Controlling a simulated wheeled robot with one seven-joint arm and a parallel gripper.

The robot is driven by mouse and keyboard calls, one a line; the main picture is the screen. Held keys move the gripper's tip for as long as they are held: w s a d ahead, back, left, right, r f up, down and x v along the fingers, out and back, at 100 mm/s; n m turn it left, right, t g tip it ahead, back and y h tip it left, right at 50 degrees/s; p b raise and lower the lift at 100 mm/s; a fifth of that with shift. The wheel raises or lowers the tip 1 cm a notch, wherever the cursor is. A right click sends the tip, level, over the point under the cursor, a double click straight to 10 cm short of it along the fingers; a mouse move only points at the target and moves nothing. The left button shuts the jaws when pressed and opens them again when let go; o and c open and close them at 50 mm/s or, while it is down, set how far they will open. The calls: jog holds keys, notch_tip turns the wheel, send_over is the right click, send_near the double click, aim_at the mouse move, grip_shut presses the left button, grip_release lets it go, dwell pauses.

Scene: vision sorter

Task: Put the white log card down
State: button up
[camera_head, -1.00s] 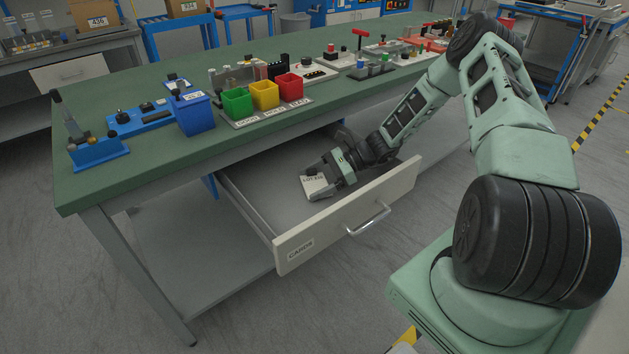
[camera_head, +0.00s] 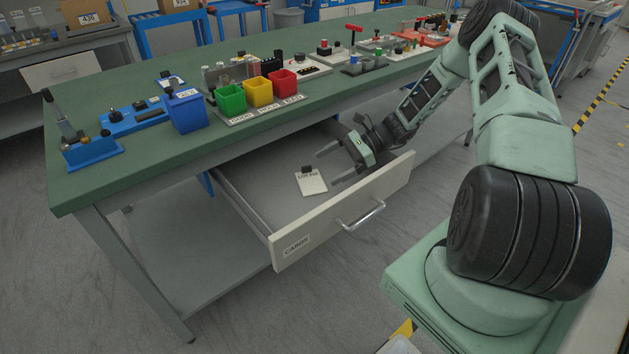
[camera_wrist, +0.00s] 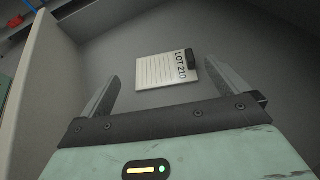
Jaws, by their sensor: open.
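The white log card (camera_head: 311,184) lies flat on the floor of the open drawer (camera_head: 262,200). It has a dark clip or block at its top edge and a printed label. In the wrist view the card (camera_wrist: 160,72) shows ruled lines and reads "LOT 210". My gripper (camera_head: 332,167) is open and empty, to the right of the card in the head view. In the wrist view the card lies beyond the two spread fingers (camera_wrist: 170,90), apart from them.
The drawer front (camera_head: 340,215), labelled "CARDS", stands in front of my gripper. The green bench top (camera_head: 130,165) overhangs the back of the drawer. Green, yellow and red bins (camera_head: 258,92) and a blue bin (camera_head: 187,112) stand on it. The drawer's left part is clear.

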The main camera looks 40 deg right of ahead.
jog(key=s+a+r+n+g+h, duration=0.25)
jog(key=a+r+n, duration=0.2)
jog(key=a, duration=0.35)
jog(key=s+a+r+n+g+h, duration=0.25)
jog(key=a+r+n, duration=0.2)
jog(key=a, duration=0.35)
jog(key=s+a+r+n+g+h, duration=0.1)
jog(key=s+a+r+n+g, duration=0.25)
jog(key=a+n, duration=0.35)
jog(key=s+a+r+n+t+h, duration=0.2)
jog(key=s+a+r+n+h, duration=0.1)
jog(key=s+n, duration=0.4)
jog(key=s+a+r+n+t+h, duration=0.2)
jog(key=s+a+r+n, duration=0.3)
jog(key=s, duration=0.7)
jog(key=shift+a+n+h, duration=0.5)
jog(key=shift+n, duration=0.4)
notch_tip(320, 180, up, 15)
jog(key=p, duration=1.5)
jog(key=shift+r+p, duration=0.2)
jog(key=shift+p, duration=0.1)
